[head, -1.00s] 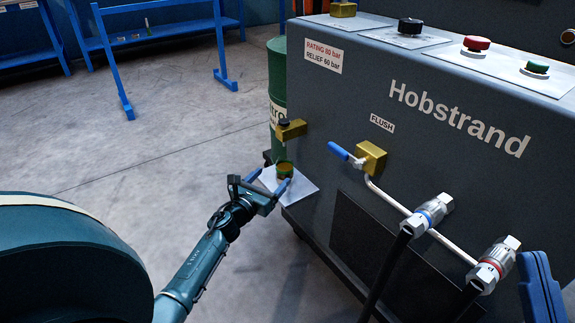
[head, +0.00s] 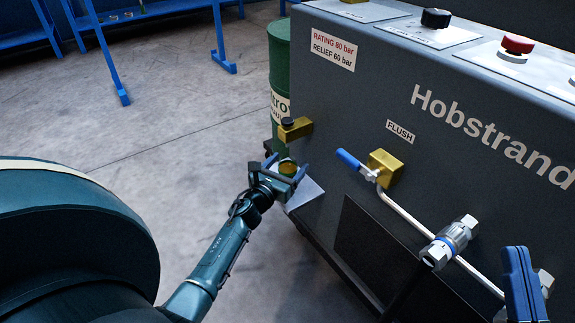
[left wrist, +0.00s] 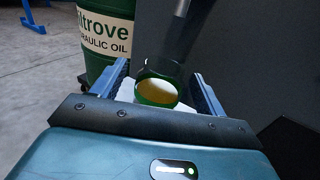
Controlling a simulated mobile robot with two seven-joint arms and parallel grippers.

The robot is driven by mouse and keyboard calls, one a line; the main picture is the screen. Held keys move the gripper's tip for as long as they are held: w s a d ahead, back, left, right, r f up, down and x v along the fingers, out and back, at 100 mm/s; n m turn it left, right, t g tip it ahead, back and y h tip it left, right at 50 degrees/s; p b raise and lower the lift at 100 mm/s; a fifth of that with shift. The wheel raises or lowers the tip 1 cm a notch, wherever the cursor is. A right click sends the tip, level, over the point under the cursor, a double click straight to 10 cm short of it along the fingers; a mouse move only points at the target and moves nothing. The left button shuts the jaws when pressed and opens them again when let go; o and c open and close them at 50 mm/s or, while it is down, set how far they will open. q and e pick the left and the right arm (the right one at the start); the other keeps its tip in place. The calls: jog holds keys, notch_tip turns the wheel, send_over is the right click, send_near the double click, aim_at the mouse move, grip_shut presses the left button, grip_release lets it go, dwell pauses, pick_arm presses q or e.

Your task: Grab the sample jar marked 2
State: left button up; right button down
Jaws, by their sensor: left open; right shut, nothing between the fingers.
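A small sample jar (head: 288,168) with a green rim and amber contents stands on a pale plate (head: 306,193) at the lower corner of the grey machine. It also shows in the left wrist view (left wrist: 157,92). I cannot read a number on it. My left gripper (head: 286,165) is open, with its blue fingers on either side of the jar; contact is not clear. My right gripper (head: 518,254) is shut and empty at the lower right, in front of the machine's hose fittings.
The grey Hobstrand machine (head: 370,90) fills the right. A brass valve (head: 294,129) juts out above the jar. A blue-handled FLUSH valve (head: 384,168) and hose fitting (head: 450,242) stick out further right. A green oil drum (head: 281,75) stands behind.

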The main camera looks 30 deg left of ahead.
pick_arm(q)
jog(key=shift+w, duration=0.3)
jog(key=shift+c, duration=0.4)
jog(key=c, duration=1.1)
jog(key=shift+o, duration=0.2)
jog(key=shift+r, duration=0.1)
